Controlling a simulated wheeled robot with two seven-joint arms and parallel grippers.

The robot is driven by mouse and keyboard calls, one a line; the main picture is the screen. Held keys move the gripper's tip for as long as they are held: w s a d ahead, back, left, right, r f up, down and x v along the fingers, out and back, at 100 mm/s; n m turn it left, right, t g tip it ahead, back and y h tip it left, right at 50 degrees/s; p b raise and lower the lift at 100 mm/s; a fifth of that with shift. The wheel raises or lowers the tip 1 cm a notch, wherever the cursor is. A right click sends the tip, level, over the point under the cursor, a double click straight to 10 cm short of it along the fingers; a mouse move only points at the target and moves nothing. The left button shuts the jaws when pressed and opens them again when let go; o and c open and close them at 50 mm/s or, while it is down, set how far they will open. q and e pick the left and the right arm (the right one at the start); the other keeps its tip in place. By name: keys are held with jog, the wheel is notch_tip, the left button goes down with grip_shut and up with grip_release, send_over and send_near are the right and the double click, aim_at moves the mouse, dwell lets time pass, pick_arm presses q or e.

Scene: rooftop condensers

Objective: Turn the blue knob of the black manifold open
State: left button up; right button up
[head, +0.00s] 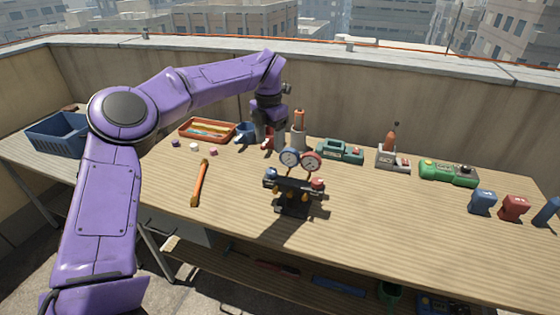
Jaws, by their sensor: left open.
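The black manifold (294,185) stands upright on the wooden workbench near the middle of the head view. Its blue knob (270,174) is at its left end and its red knob (318,183) at its right end. A blue-rimmed gauge (290,157) and a red-rimmed gauge (311,161) sit on top. My left gripper (268,139) is open and points down, above and behind the blue knob in the picture, apart from it. Its fingertips are small and partly blend with the things behind. My right gripper is not in view.
An orange tray (207,130), a blue cup (244,133) and a grey canister with an orange top (298,130) stand behind. An orange-handled tool (200,183) lies left of the manifold. Green tools (340,151) stand behind right.

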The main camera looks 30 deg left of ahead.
aim_at(272, 170)
pick_arm(q)
jog(key=f, duration=0.9)
jog(key=shift+d+f+p, duration=0.1)
jog(key=shift+d+p, duration=0.2)
jog(key=shift+p, duration=0.1)
jog(key=shift+s+a+f, duration=0.1)
jog(key=shift+s+f, duration=0.15)
jog(key=shift+c, duration=0.3)
jog(key=c, duration=1)
